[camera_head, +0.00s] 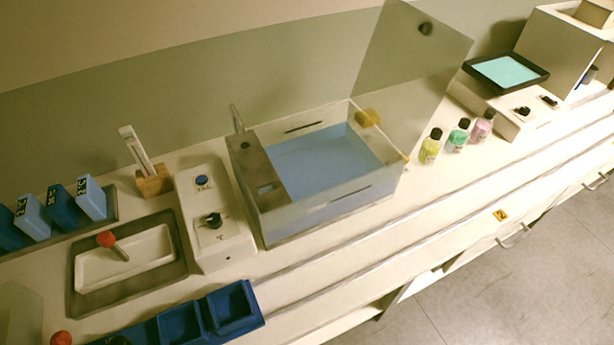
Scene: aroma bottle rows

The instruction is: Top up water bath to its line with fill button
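The water bath (262,188) is a clear-walled rectangular tank with its hinged lid (410,60) standing open at the right. Blue water (325,160) lies inside, below the rim. Short dark marks show on the back wall (303,126) and the front wall (350,193); I cannot tell whether either is the fill line, or the exact level against it. A thin spout (236,118) rises at the bath's back left corner. A pale control box (215,240) left of the bath carries a blue button (201,181) and a black knob (213,220). My gripper is not in view.
Yellow (430,147), green (457,136) and pink (481,127) bottles stand right of the bath. A tray with a red-knobbed tool (106,240), blue racks (235,308) and blue boxes (62,208) lie left. A black-framed screen unit (505,72) stands at far right.

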